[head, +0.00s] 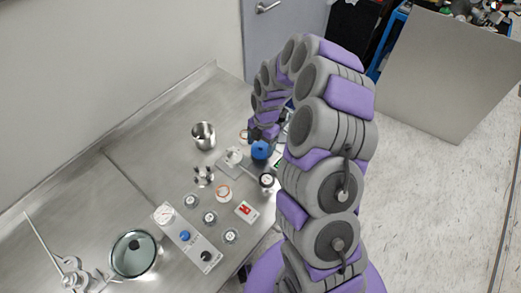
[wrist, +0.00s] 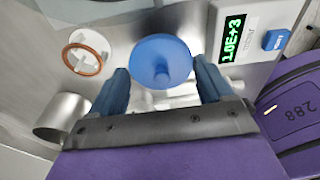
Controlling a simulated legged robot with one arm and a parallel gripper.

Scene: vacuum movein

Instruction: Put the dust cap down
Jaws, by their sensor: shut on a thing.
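The blue dust cap (head: 260,150) is a round disc with a short knob. My gripper (head: 263,135) holds it above the right part of the steel table. In the wrist view the cap (wrist: 160,45) sits between the two dark blue fingers of my gripper (wrist: 161,72), which are shut on it. Its knob faces the camera. What lies straight below the cap is mostly hidden by it and by my fingers.
A steel cup (head: 204,137) and a grey-white fitting (head: 234,157) stand nearby. A white part with a copper ring (wrist: 87,52) and a lit readout (wrist: 236,39) flank the cap. A panel with knobs (head: 186,236) and a glass-topped round vessel (head: 134,254) stand at the front left.

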